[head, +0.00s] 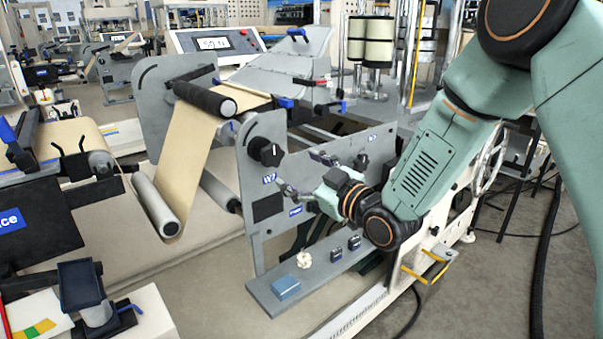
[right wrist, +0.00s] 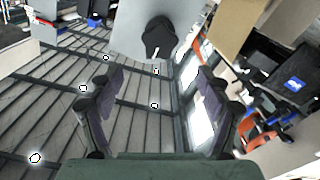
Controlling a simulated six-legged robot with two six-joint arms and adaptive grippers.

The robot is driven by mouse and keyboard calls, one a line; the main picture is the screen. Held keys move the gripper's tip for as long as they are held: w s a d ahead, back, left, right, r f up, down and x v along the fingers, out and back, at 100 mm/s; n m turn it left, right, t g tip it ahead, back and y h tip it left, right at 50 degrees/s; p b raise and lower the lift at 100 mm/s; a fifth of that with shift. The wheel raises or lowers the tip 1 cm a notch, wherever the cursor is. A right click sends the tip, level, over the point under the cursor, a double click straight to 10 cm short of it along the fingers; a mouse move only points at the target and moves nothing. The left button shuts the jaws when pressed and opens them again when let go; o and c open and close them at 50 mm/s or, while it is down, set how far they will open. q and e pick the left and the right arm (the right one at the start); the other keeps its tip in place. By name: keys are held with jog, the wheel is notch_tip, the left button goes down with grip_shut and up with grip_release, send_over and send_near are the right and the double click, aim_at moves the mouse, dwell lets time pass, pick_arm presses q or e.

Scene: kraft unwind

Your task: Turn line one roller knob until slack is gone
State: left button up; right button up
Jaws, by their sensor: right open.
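The black roller knob (head: 265,151) with a white pointer mark sits on the grey side plate (head: 262,215), below the black upper roller (head: 205,98). The brown kraft web (head: 190,150) runs from the upper roller down to a pale lower roller (head: 155,205). My right gripper (head: 301,172) is open and empty, to the right of and below the knob, apart from it. In the right wrist view its spread fingers (right wrist: 160,95) point toward the knob. My left gripper is not in view.
A second dark knob (head: 361,161) sits further right on the plate. A display panel (head: 215,43) stands behind the rollers. A kraft roll (head: 65,142) is at left.

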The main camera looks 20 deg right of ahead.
aim_at(274, 157)
jog(key=x, duration=0.2)
jog(key=b+x, duration=0.1)
jog(key=x, duration=0.1)
jog(key=shift+f, duration=0.25)
jog(key=shift+w, duration=0.25)
jog(key=b+x, duration=0.1)
jog(key=x, duration=0.4)
jog(key=shift+f, duration=0.15)
jog(key=shift+w+a+r, duration=0.1)
jog(key=shift+w+r, duration=0.1)
jog(key=shift+w, duration=0.25)
jog(key=shift+w+f, duration=0.1)
jog(key=shift+w, duration=0.2)
jog(key=shift+a, duration=0.1)
